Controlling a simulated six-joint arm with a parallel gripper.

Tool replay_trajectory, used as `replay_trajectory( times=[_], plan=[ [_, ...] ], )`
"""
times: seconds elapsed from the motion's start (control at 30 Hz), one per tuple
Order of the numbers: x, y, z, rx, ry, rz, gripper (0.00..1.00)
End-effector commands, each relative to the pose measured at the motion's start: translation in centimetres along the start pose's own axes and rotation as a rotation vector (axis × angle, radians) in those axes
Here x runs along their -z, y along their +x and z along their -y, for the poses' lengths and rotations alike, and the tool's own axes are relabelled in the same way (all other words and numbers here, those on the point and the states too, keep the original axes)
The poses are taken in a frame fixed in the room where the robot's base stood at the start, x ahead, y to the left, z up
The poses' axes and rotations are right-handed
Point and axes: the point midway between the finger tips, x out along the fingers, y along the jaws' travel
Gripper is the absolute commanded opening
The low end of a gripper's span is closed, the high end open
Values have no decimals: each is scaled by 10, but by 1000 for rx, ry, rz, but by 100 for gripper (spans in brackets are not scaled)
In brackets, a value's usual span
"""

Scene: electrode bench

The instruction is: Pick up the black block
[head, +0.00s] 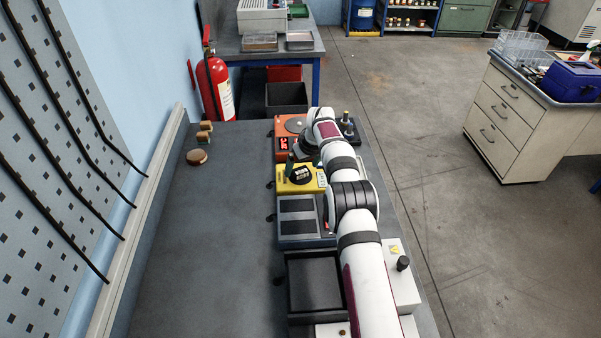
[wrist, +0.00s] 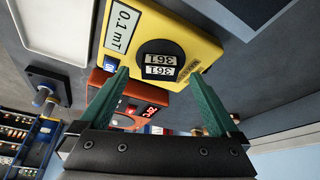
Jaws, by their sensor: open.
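A black piece (wrist: 171,65) with two white labels reading 361 sits on a yellow device (wrist: 200,52) marked 0.1 mT. Its outline looks rounded, and I cannot tell whether it is a loose block or part of the device. In the head view the black piece (head: 302,175) shows on top of the yellow device (head: 287,187). My gripper (wrist: 160,88) is open, with its two green fingers apart and nothing between them. In the wrist view the fingertips lie to either side of and below the black piece, not touching it.
An orange device (head: 283,127) with a red display stands behind the yellow one. A grey unit with dark pads (head: 298,217) and a black tray (head: 315,280) stand in front. The bench's left half (head: 210,250) is mostly clear.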

Motion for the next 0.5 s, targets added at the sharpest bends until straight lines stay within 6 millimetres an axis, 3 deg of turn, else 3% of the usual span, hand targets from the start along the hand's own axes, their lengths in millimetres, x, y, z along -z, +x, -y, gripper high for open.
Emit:
replay_trajectory(
  times=[0.13, 0.37, 0.5],
  plan=[
    [0, 17, 0, -1, 0, -1, 98],
    [0, 19, 0, -1, 0, -1, 98],
    [0, 18, 0, -1, 0, -1, 76]
  ],
)
